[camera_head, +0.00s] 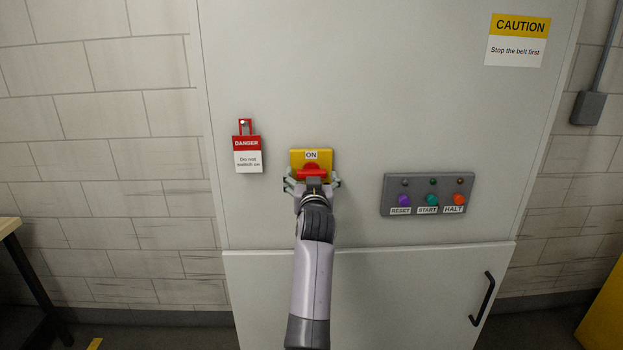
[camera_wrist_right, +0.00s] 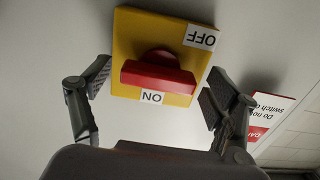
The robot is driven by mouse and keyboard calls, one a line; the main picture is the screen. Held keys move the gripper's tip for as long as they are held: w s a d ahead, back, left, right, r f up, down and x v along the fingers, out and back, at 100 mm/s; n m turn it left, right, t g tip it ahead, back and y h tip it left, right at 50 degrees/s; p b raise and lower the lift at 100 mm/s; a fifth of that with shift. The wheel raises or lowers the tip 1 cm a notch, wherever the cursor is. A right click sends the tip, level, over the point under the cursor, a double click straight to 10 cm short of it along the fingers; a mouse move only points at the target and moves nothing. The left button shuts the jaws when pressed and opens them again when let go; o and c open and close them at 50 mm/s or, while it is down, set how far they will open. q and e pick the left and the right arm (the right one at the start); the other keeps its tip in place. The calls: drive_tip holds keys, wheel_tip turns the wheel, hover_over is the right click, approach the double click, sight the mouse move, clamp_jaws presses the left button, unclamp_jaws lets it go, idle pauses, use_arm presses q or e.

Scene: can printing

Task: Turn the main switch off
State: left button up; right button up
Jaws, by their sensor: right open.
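The main switch is a red handle (camera_head: 311,170) on a yellow plate (camera_head: 325,155) on the grey cabinet front. The plate's ON label (camera_head: 312,155) shows above the handle. In the right wrist view, the red handle (camera_wrist_right: 158,75) lies crosswise on the plate, with the ON label (camera_wrist_right: 152,97) below it and the OFF label (camera_wrist_right: 200,38) at the upper right. My right gripper (camera_head: 312,182) is in front of the switch, open, one finger to each side of the handle. In the wrist view the fingers (camera_wrist_right: 155,85) stand apart from the handle. My left gripper is not in view.
A red and white danger tag (camera_head: 247,154) hangs left of the switch. A button panel (camera_head: 428,181) with RESET, START and HALT is to the right. A caution sign (camera_head: 516,40) is at the upper right. A black door handle (camera_head: 482,299) sticks out low right.

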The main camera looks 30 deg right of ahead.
drive_tip(key=shift+r, duration=0.15)
drive_tip(key=shift+r, duration=0.3)
wheel_tip(320, 180, up, 9)
drive_tip(key=shift+r, duration=0.1)
idle(0.5)
